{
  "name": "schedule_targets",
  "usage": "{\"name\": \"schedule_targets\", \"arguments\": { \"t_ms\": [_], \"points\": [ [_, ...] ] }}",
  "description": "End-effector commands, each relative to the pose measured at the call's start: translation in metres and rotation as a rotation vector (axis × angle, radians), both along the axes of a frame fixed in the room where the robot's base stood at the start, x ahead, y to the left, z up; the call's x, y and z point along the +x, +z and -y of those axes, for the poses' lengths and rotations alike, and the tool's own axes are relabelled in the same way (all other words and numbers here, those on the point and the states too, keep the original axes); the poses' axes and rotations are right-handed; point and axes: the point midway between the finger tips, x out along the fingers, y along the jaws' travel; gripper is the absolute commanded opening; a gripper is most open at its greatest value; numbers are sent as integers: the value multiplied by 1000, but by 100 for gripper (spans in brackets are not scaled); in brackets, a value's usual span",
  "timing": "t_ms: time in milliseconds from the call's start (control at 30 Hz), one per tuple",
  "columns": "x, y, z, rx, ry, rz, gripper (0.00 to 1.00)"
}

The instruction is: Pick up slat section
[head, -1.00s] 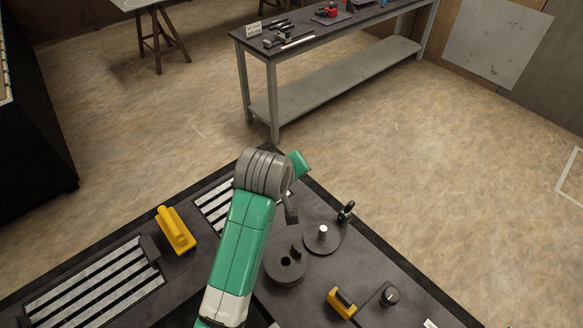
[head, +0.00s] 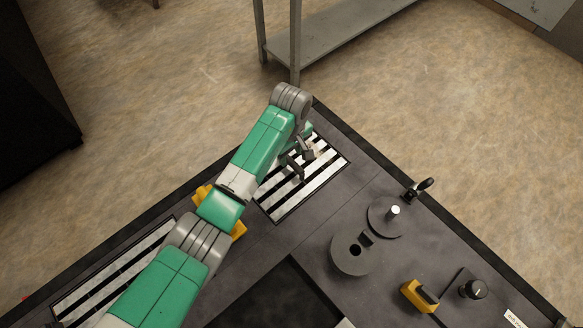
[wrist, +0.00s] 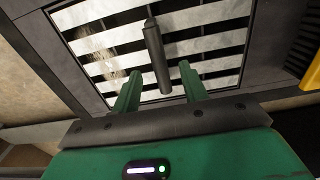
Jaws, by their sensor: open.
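A slat section (head: 312,186) with pale slats and dark gaps is set in the bench top at the middle of the head view. It fills the upper part of the wrist view (wrist: 205,48). A dark bar (wrist: 155,52) stands out over its slats. My gripper (head: 304,152) is over the far part of the section. In the wrist view, its two green fingers (wrist: 160,72) are apart, one on each side of the bar's near end. The fingers look empty. I cannot tell how high they are above the slats. My arm hides the section's left side in the head view.
Another slatted panel (head: 115,272) is at left, partly behind my arm. A yellow tool (head: 238,230) sits partly under my arm. Dark round reels (head: 353,256), a second yellow piece (head: 419,296) and a black knob (head: 474,289) stand at right. A dark recess (head: 270,300) lies in front.

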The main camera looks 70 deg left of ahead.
Motion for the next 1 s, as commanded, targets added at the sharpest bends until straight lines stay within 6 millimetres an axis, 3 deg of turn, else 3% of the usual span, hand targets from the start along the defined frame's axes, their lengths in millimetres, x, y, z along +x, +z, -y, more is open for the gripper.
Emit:
{"name": "schedule_targets", "arguments": {
  "t_ms": [67, 300, 600, 833, 1000],
  "points": [
    [0, -3, 0, 0, 0, 1, 43],
    [-1, -44, -1, 1, -1, 0, 43],
    [0, -51, -1, 2, -1, 3, 43],
    [0, -51, -1, 2, -2, 3, 0],
    [0, -51, -1, 2, -2, 3, 0]
  ]
}}
